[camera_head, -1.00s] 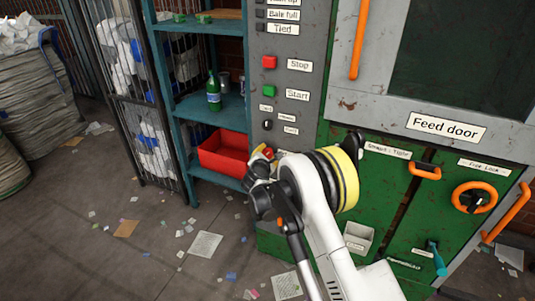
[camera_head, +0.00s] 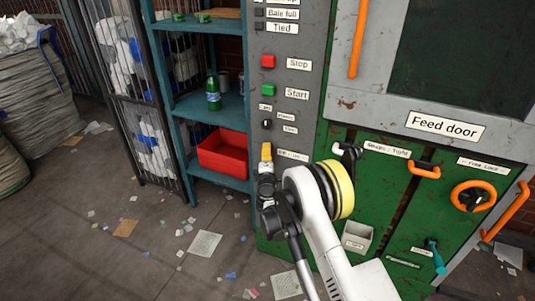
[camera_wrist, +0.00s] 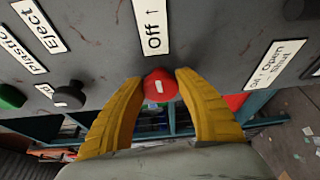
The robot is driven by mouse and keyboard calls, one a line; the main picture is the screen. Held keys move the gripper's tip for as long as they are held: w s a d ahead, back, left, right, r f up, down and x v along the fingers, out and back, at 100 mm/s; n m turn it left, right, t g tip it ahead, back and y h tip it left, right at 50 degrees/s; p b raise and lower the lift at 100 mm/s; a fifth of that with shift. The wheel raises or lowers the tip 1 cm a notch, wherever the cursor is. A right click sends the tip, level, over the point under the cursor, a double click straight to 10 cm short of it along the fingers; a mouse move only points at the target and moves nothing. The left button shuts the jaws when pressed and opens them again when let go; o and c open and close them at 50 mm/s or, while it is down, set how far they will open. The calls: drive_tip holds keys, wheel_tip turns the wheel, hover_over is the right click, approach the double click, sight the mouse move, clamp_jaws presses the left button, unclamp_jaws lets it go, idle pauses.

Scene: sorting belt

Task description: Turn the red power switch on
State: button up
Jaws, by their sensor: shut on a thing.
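The red power switch (camera_wrist: 160,86) is a round red knob with a short white mark, on the grey panel of the machine. In the wrist view, the two yellow fingers of my gripper (camera_wrist: 161,98) close around it from both sides. A white label reading "Off" (camera_wrist: 153,28) with an arrow sits beside the knob. In the head view, my gripper (camera_head: 266,153) is at the lower part of the grey panel (camera_head: 309,58), and the knob is hidden behind the fingers.
Above on the panel are a red Stop button (camera_head: 268,62), a green Start button (camera_head: 268,92) and a small black knob (camera_head: 266,124). A shelf with a red bin (camera_head: 223,165) stands left. The green machine doors are at right. Paper scraps litter the floor.

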drive_tip(key=shift+m, duration=0.5)
drive_tip(key=o, duration=1.2)
drive_tip(key=s, duration=0.7)
drive_tip(key=shift+s+d, duration=0.2)
